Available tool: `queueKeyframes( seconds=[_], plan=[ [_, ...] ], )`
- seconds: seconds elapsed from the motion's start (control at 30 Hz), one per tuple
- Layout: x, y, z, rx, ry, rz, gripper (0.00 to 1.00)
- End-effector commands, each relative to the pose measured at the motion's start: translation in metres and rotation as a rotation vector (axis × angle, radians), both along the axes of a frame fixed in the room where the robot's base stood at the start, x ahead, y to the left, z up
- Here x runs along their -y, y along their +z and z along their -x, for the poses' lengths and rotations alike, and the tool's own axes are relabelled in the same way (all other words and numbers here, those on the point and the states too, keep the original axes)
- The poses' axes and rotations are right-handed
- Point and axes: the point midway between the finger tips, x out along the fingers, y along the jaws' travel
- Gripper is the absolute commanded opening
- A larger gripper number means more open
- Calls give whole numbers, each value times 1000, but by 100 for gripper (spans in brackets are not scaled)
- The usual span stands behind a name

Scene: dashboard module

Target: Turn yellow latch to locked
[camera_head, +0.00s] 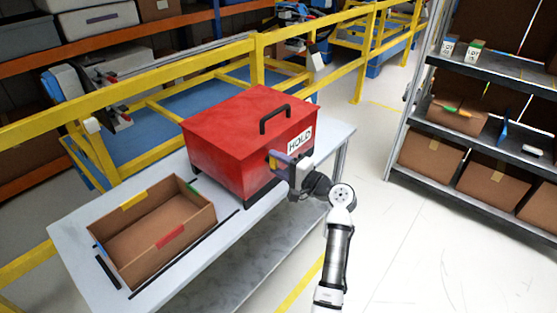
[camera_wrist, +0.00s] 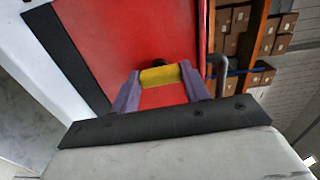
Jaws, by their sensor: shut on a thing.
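A red box (camera_head: 228,133) with a black handle on its lid and a "HOLD" label stands on the white table. The yellow latch (camera_wrist: 160,76) is on the red box's front face, and a bit of its yellow shows in the head view (camera_head: 273,161). My gripper (camera_wrist: 158,80) is at that face, with its two purple fingers on either side of the latch, shut on it. In the head view my gripper (camera_head: 281,167) hides most of the latch. I cannot tell the latch's exact angle against the box.
An open cardboard box (camera_head: 150,230) with colored tabs sits left of the red box on the table (camera_head: 215,262). A yellow railing (camera_head: 215,55) runs behind. Shelves (camera_head: 490,118) with boxes stand at the right; the floor between is clear.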

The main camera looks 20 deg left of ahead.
Motion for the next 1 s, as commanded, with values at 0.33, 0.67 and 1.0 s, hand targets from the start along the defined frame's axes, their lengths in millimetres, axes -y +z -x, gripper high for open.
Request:
queueKeyframes(
  seconds=[0.33, 0.67, 1.0],
  plan=[
    [1, 1, -1, -40, -5, -18, 23],
    [1, 1, -1, -40, -5, -18, 51],
    [0, 0, -1, -40, -2, -17, 67]
  ],
)
